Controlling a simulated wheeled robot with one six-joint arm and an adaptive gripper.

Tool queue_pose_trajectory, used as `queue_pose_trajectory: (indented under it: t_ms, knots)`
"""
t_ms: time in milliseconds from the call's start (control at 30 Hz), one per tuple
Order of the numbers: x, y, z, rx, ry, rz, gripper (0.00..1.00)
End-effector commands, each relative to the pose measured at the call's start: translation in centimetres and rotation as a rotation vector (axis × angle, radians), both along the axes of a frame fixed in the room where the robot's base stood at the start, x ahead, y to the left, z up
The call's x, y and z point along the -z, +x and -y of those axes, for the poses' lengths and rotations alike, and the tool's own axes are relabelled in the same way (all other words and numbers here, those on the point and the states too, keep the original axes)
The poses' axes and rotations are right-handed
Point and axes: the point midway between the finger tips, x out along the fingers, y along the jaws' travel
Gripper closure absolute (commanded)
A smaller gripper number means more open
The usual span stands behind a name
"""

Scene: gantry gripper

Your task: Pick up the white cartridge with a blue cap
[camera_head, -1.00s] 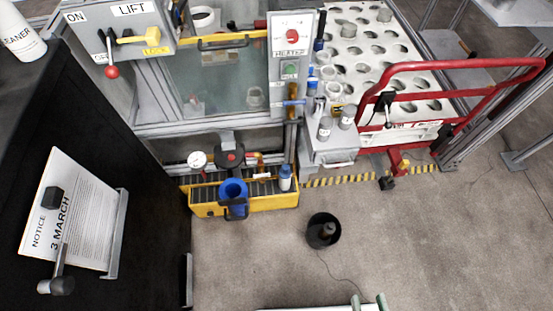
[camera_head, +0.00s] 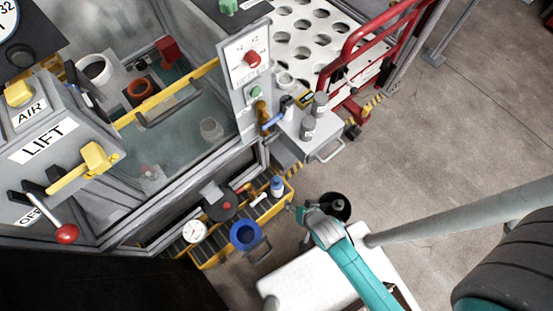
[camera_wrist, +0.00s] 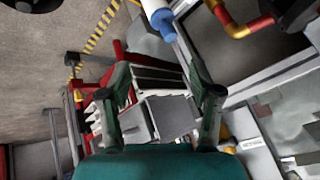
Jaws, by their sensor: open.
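The white cartridge with a blue cap (camera_head: 277,187) stands upright in the yellow tray at lower middle of the head view. In the wrist view, a white cylinder with a blue end (camera_wrist: 160,20) shows at the top edge, partly cut off; it appears to be this cartridge. My gripper (camera_head: 302,212) is just right of the tray in the head view, small and partly hidden by my arm. In the wrist view my gripper (camera_wrist: 159,78) has its fingers spread with nothing between them. The white cylinder lies beyond the fingertips, apart from them.
A blue cup (camera_head: 245,235), a gauge (camera_head: 194,231) and a black round part (camera_head: 220,203) crowd the tray. Grey bottles (camera_head: 308,127) stand on a small grey box above it. A red rail (camera_head: 390,30) is upper right. Open floor (camera_head: 470,130) lies to the right.

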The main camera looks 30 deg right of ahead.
Motion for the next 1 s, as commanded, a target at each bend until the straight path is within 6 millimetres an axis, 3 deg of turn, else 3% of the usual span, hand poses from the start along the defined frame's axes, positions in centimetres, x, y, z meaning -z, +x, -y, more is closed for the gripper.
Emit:
queue_pose_trajectory:
  t_ms: [33,233,500,800,1000]
  knots:
    - [1.1,1.7,-0.1,0.033,0.017,-0.036,0.36]
    - [4.4,6.6,-0.4,0.199,0.072,-0.211,0.36]
    - [5.3,12.7,-1.0,0.433,0.097,-0.413,0.36]
    - [4.7,15.4,-1.3,0.566,0.089,-0.512,0.36]
    - [7.2,15.5,-1.0,0.575,0.088,-0.519,0.36]
